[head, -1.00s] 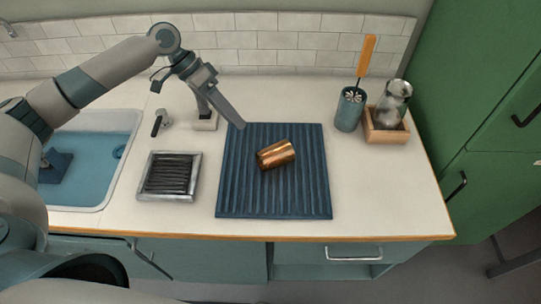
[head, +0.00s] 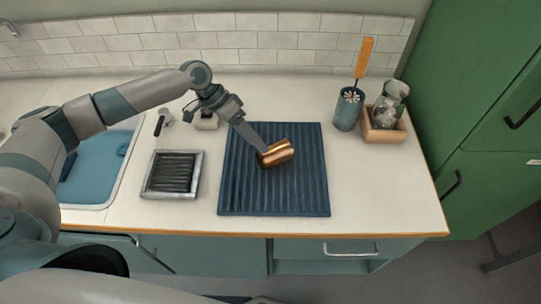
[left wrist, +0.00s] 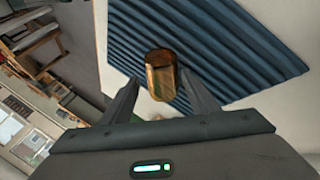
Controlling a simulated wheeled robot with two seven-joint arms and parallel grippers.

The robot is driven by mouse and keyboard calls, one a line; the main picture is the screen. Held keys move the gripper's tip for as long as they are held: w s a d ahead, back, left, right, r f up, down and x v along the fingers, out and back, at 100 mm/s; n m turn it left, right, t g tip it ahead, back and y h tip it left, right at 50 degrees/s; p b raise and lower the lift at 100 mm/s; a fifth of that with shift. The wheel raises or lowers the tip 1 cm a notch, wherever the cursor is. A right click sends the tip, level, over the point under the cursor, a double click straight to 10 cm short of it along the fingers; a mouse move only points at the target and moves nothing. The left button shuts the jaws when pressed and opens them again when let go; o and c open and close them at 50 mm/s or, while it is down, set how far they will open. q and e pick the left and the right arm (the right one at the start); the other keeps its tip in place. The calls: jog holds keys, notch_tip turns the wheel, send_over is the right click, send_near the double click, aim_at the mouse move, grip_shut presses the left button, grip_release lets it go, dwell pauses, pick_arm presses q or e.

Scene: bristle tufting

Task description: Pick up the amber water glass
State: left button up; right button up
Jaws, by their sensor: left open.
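The amber water glass (head: 278,154) lies on its side on the ribbed blue drying mat (head: 250,200). In the left wrist view the glass (left wrist: 161,76) shows just beyond and between my fingertips. My left gripper (head: 262,148) reaches down from the upper left, its tips at the glass's left end in the head view. In the left wrist view my left gripper (left wrist: 160,88) has its two fingers spread apart, with no clear contact on the glass. My right gripper is not in view.
A sink (head: 95,175) is at the left, with a black slotted tray (head: 172,174) beside the mat. A teal cup with an orange-handled brush (head: 348,108) and a wooden box (head: 384,131) holding a clear jar (head: 390,100) stand at the back right. The counter right of the mat is clear.

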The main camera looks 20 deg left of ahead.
aim_at(274, 155)
pick_arm(q)
jog(key=shift+d+f+p, duration=0.2)
jog(key=shift+d+p, duration=0.1)
jog(key=shift+p, duration=0.05)
jog(key=x, duration=0.1)
jog(key=p+x, duration=0.2)
jog(key=x, duration=0.1)
jog(key=shift+w, duration=0.3)
jog(key=shift+d+f, duration=0.15)
jog(key=shift+f, duration=0.05)
jog(key=shift+c, duration=0.5)
jog(key=c, duration=1)
jog(key=shift+r, duration=0.1)
